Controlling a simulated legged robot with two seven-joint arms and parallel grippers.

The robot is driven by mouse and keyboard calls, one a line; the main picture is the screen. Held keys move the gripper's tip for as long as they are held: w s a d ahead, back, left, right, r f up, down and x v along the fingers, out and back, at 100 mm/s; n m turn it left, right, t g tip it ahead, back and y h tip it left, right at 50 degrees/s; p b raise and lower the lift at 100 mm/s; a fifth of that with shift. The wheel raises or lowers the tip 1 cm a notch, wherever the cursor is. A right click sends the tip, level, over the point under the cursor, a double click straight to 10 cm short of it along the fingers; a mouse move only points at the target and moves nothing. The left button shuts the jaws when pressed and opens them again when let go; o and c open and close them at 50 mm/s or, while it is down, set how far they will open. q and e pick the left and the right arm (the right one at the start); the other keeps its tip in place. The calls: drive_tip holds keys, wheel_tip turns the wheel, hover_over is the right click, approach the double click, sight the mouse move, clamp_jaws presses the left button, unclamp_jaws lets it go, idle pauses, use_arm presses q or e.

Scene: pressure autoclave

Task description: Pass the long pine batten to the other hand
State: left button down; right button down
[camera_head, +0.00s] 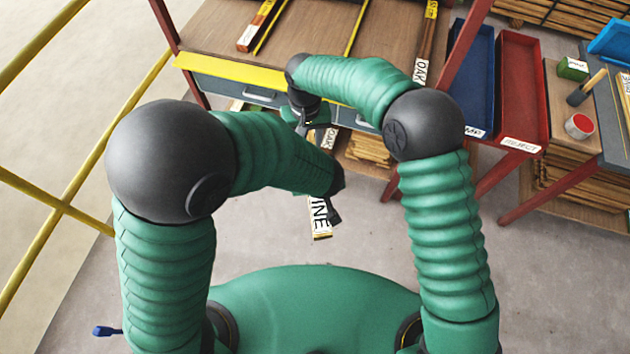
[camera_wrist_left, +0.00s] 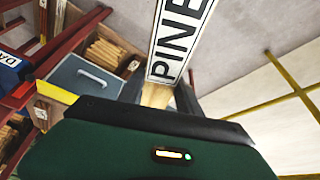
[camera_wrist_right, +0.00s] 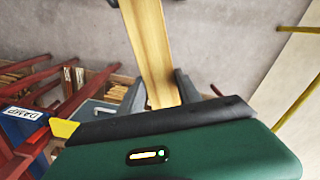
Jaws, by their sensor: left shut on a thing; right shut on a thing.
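The long pine batten (camera_head: 320,220) is held in the air in front of the bench, its PINE label facing up near my body. Its middle is hidden by my left forearm. My left gripper (camera_head: 334,205) is closed around it. In the left wrist view, the batten's label (camera_wrist_left: 180,40) runs up from between the fingers (camera_wrist_left: 160,97). My right gripper (camera_head: 312,122) is shut on the same batten farther out, towards the bench. In the right wrist view, bare wood (camera_wrist_right: 152,50) runs between the fingers (camera_wrist_right: 165,92).
The wooden bench (camera_head: 320,25) with a yellow front edge is ahead, with an OAK batten (camera_head: 425,50) on it. A blue tray (camera_head: 478,75) and a red REJECT tray (camera_head: 520,85) stand at right. Yellow rails (camera_head: 75,215) are at left. Open floor surrounds my base.

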drive_tip(key=c, duration=0.7)
unclamp_jaws()
drive_tip(key=shift+a, duration=0.1)
drive_tip(key=shift+c, duration=0.2)
wheel_tip(320, 180, up, 12)
drive_tip(key=s+d+f+m+t, duration=0.1)
drive_tip(key=s+d+f, duration=0.2)
drive_tip(key=s+d, duration=0.6)
drive_tip(key=s+d+f+m+t, duration=0.1)
drive_tip(key=s+d+f, duration=0.3)
drive_tip(key=s+d, duration=0.5)
drive_tip(key=d, duration=0.6)
drive_tip(key=shift+s+t, duration=0.15)
drive_tip(key=shift+t, duration=0.15)
drive_tip(key=shift+d, duration=0.15)
